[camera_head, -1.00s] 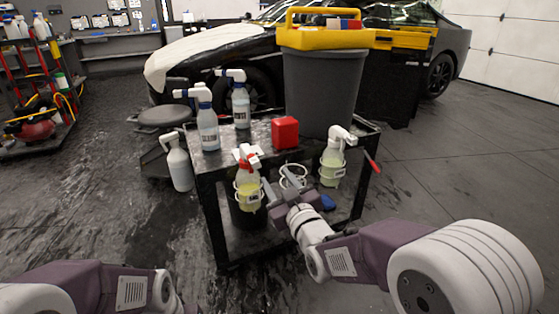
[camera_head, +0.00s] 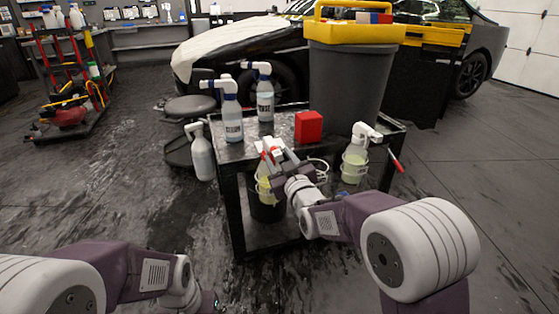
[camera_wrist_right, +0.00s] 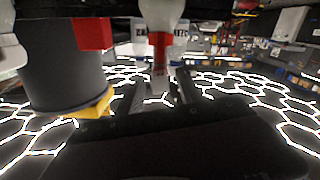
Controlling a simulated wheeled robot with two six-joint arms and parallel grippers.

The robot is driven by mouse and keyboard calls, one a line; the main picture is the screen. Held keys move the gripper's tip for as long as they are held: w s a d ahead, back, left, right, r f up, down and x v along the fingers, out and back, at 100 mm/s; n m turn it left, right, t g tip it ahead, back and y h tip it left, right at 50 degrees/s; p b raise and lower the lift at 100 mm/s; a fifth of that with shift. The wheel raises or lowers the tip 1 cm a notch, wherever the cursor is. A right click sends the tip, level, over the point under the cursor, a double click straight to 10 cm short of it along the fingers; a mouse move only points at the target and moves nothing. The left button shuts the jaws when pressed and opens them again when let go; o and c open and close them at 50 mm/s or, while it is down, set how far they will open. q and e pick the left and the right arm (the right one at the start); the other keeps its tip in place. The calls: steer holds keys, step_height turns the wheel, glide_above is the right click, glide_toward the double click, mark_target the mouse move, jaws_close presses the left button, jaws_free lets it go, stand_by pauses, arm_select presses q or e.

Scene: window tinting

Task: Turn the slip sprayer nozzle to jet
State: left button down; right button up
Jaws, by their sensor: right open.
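A spray bottle with yellow liquid and a white-and-red head (camera_head: 267,149) hangs in a ring holder at the cart's front edge. My right gripper (camera_head: 279,152) is open right at this head and covers part of it. In the right wrist view a pale sprayer with a red part (camera_wrist_right: 160,48) stands just beyond the spread fingers (camera_wrist_right: 162,90); I cannot tell whether they touch it. A second yellowish bottle with a white head (camera_head: 355,158) hangs at the cart's right. I cannot read which is slip. My left gripper (camera_head: 207,301) barely shows at the bottom edge.
The black cart (camera_head: 232,156) holds two clear spray bottles (camera_head: 232,122) and a red block (camera_head: 308,126). A white sprayer (camera_head: 201,155) is left of the cart. A red handle (camera_head: 396,163) juts out right. The floor in front is clear.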

jaws_close()
steer(key=shift+m, duration=1.6)
jaws_free()
